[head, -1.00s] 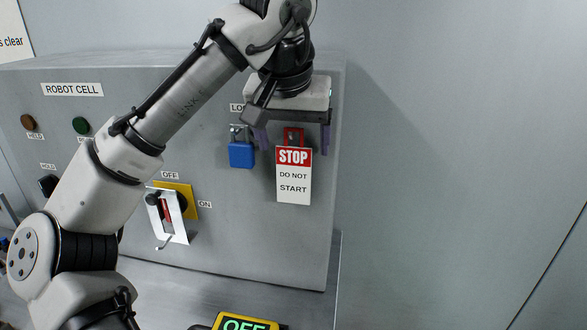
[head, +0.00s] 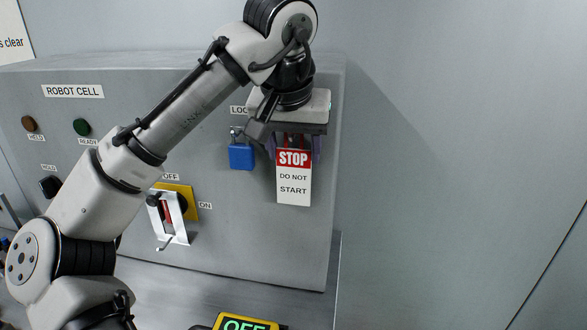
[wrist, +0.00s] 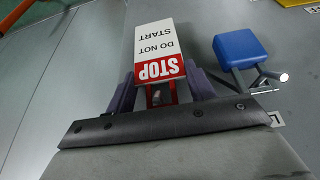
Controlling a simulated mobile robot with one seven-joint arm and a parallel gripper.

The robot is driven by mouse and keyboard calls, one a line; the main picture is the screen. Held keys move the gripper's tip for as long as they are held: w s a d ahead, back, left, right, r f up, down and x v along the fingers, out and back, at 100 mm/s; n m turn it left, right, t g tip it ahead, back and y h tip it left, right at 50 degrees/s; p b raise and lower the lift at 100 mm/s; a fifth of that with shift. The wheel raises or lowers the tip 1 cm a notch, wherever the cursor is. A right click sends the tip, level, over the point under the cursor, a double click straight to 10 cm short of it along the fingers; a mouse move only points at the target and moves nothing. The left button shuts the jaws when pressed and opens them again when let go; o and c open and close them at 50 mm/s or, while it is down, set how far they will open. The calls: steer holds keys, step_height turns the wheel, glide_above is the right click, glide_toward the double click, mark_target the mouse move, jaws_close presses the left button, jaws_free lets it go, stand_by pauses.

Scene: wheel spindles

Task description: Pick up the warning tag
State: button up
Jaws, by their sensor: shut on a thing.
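The warning tag (head: 294,182) is a white card with a red STOP band and the words DO NOT START. It hangs upright in front of the right part of the grey panel. My gripper (head: 294,148) is over its top end, with a finger at each side. In the wrist view the tag (wrist: 156,45) shows upside down, and my gripper's purple fingers (wrist: 160,88) are shut on its red top part. A peg shows inside the red loop (wrist: 156,96); whether the tag still bears on it I cannot tell.
A blue padlock (head: 241,156) hangs close to the left of the tag. A switch with a white hasp (head: 172,218) is lower left. A yellow-edged display (head: 246,322) is at the bottom. The wall to the right is clear.

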steer(key=shift+r, duration=0.1)
steer(key=shift+r+b, duration=0.5)
steer(key=s+a+b, duration=0.1)
steer(key=s+b, duration=0.1)
steer(key=s, duration=0.7)
steer(key=s+a+b, duration=0.2)
steer(key=s+b, duration=0.1)
steer(key=s, duration=0.5)
steer(key=shift+s+a+r, duration=0.15)
steer(key=shift+s+a, duration=0.1)
steer(key=shift+s, duration=0.1)
